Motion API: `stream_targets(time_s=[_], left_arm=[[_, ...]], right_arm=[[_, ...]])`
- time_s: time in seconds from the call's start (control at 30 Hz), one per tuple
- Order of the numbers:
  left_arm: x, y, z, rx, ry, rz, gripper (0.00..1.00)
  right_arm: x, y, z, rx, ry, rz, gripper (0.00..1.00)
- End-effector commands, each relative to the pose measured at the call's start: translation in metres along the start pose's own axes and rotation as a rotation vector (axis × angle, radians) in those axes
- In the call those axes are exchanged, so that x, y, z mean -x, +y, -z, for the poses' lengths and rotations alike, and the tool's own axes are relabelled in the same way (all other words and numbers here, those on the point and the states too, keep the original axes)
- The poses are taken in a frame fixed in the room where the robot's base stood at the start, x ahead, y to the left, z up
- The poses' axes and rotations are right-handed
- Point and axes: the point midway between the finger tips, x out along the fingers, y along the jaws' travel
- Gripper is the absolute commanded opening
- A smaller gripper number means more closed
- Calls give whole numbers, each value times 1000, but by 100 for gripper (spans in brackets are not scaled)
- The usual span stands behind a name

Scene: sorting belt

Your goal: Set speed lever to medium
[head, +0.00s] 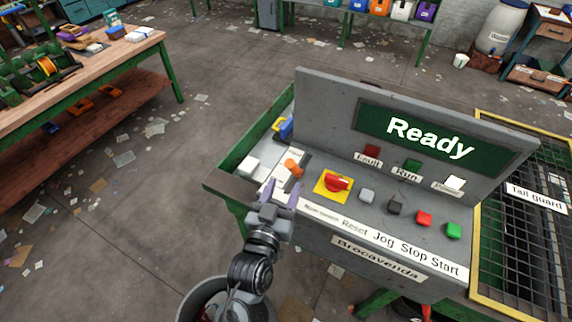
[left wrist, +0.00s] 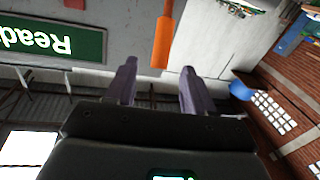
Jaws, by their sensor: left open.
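The speed lever, with an orange handle (head: 293,168), stands at the left end of the grey control console (head: 330,125), among white label plates too small to read. It also shows as an orange bar in the left wrist view (left wrist: 162,42), between and just beyond the fingers. My left gripper (head: 281,192) is open, its purple-grey fingers just in front of the lever. I cannot tell whether a finger touches it. The fingers also show in the left wrist view (left wrist: 158,80), with nothing between their lower parts. The lever's base is partly hidden. My right gripper is not in view.
A green "Ready" display (head: 430,137) stands behind. A mesh tail guard (head: 525,230) is at right.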

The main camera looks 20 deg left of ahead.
Motion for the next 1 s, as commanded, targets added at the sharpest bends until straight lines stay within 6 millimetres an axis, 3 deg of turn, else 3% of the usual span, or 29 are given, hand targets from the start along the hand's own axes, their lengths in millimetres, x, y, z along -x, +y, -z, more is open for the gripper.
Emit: stream_targets(time_s=[0.6, 1.0], left_arm=[[-88, 0, 0, -1, -1, 1, 53], [-101, 0, 0, 0, -2, 0, 53]], right_arm=[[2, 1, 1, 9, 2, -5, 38], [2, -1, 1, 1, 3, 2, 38]])
